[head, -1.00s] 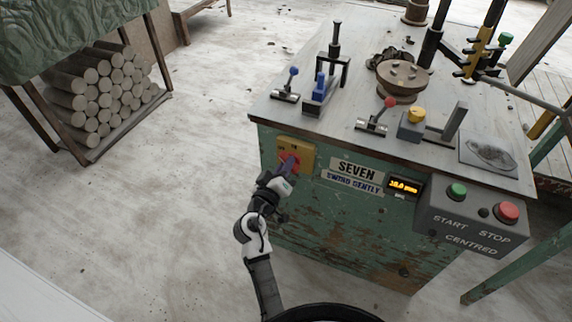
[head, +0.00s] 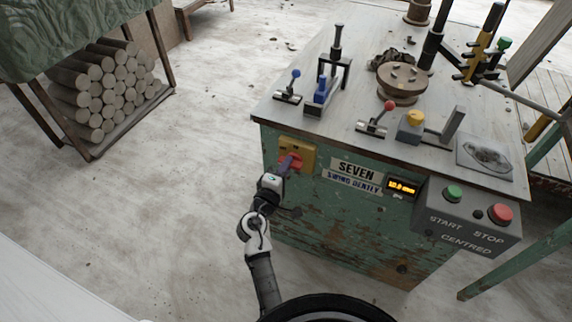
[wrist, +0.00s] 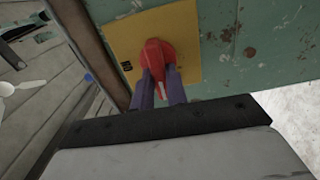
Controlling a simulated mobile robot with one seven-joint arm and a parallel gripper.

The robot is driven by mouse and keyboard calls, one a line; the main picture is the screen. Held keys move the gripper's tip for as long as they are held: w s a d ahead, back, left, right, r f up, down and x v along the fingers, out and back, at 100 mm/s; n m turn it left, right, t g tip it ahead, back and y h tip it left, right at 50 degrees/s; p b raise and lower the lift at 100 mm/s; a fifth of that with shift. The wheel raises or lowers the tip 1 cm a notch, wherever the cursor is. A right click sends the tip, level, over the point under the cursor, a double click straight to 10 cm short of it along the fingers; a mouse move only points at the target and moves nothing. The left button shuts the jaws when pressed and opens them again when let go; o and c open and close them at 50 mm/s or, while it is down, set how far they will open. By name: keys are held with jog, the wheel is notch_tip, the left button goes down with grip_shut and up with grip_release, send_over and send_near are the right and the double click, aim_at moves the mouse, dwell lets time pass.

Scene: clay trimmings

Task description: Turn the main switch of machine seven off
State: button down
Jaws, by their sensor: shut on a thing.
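Machine seven is a worn green cabinet (head: 330,222) with a pale top and a "SEVEN" plate (head: 356,169) on its front. Its main switch is a red rotary handle (wrist: 159,58) on a yellow plate (wrist: 205,50), at the cabinet's upper left corner. In the head view the yellow plate (head: 298,150) shows, and the red handle is partly hidden by my gripper (head: 291,162). In the wrist view my gripper (wrist: 159,85) has its two purple fingers closed on either side of the red handle's lower end.
A grey box with a green START button (head: 453,193) and a red STOP button (head: 502,213) juts out at right. A lit orange display (head: 402,187) sits beside it. Levers and a round wheel (head: 403,80) stand on top. Stacked logs (head: 108,90) lie at left; the floor between is clear.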

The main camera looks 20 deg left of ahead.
dwell(0.5)
jog(key=c, duration=1.4)
grip_release()
jog(key=shift+s, duration=0.1)
